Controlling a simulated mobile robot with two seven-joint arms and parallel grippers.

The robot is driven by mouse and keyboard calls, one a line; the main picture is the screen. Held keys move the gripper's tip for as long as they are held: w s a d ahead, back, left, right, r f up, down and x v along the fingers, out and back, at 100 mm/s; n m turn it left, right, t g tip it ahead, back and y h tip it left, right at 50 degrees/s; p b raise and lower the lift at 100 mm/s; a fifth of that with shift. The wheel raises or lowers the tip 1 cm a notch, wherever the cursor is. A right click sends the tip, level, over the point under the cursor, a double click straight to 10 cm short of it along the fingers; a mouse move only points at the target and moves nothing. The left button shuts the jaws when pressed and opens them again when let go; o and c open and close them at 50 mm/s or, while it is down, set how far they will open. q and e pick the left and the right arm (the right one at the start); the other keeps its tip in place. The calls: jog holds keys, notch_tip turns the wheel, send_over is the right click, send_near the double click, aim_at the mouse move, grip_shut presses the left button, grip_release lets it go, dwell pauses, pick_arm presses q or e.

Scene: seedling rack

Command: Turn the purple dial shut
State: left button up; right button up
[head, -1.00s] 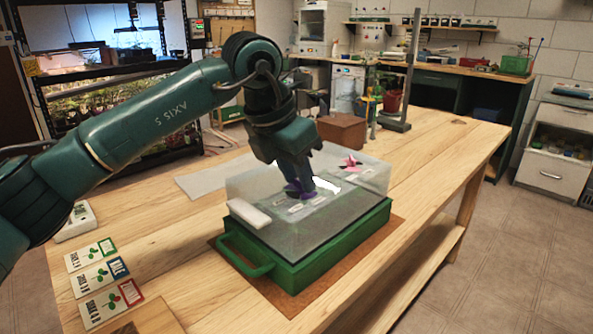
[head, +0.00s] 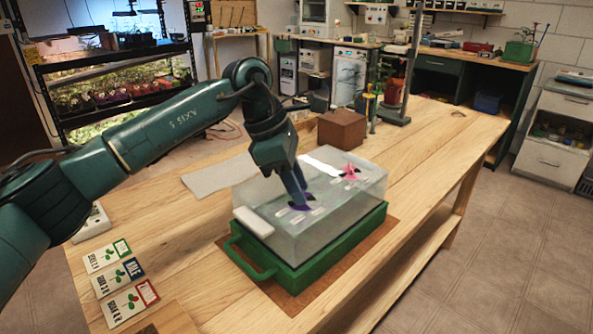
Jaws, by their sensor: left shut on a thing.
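The purple dial (head: 301,207) sits on the clear lid (head: 335,222) of a propagator box with a green base (head: 340,241). My left gripper (head: 300,203) reaches down from above and is shut on the purple dial, hiding much of it. A pink dial (head: 350,173) stands on the same lid, farther back and right, apart from my gripper. I cannot tell from this view how far the purple dial is turned. My right gripper is not in view.
The box stands on a brown mat (head: 318,287) on the wooden table (head: 420,170). Seed cards (head: 127,302) lie at the front left. A brown box (head: 342,129) and a stand (head: 397,118) are behind. The table's right side is clear.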

pick_arm(q)
jog(key=shift+r+m+p, duration=0.2)
jog(key=shift+m+p, duration=0.15)
jog(key=shift+m, duration=0.25)
jog(key=m+p, duration=0.1)
jog(key=m+g+p, duration=0.1)
jog(key=m, duration=0.1)
jog(key=shift+w+d+g+y, duration=0.1)
jog(key=shift+w+g+y, duration=0.05)
jog(key=shift+g+y, duration=0.15)
jog(key=shift+w+f+m+g+p, duration=0.1)
jog(key=shift+m+g+p, duration=0.35)
jog(key=shift+m, duration=0.75)
jog(key=shift+m+y, duration=0.3)
jog(key=shift+m, duration=0.2)
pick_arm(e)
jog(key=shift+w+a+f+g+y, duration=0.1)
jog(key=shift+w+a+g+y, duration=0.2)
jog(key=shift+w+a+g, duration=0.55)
pick_arm(q)
jog(key=shift+f+m+g+p, duration=0.1)
jog(key=shift+m+g+p, duration=0.2)
jog(key=shift+m, duration=0.1)
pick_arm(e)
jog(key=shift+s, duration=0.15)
pick_arm(q)
jog(key=o, duration=1)
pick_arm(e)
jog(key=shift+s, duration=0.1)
